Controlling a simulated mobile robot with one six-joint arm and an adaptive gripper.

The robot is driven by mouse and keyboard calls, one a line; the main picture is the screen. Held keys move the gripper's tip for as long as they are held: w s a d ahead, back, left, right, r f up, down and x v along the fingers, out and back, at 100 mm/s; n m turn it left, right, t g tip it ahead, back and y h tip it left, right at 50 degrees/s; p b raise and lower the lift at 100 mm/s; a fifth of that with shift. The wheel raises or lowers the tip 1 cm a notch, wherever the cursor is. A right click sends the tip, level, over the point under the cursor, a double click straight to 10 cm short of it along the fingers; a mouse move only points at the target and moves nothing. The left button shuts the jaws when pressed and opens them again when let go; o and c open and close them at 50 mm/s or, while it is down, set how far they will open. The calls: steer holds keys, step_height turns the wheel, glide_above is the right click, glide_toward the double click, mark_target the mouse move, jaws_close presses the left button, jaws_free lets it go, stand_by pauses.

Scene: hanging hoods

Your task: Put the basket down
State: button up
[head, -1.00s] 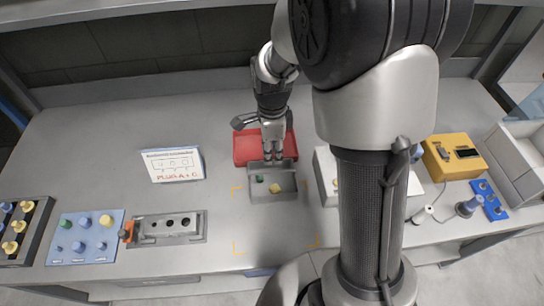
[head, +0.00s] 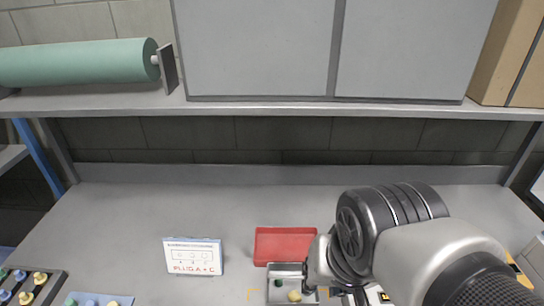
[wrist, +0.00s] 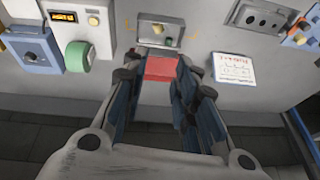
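The basket is a small grey open bin (head: 271,284) on the bench, just in front of the red tray. In the head view my arm covers the area right of the basket and hides the fingers.
The red tray (head: 285,245) lies behind the basket. A white sign (head: 193,256) stands to the left. Orange marks (head: 249,295) are on the bench near the basket. A shelf (head: 270,108) with a green roll (head: 80,63) hangs above. The back of the bench is clear.

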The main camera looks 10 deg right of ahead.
steer(key=s+n, duration=0.3)
steer(key=shift+s+r+t, duration=0.1)
steer(key=shift+t, duration=0.2)
stand_by(1.1)
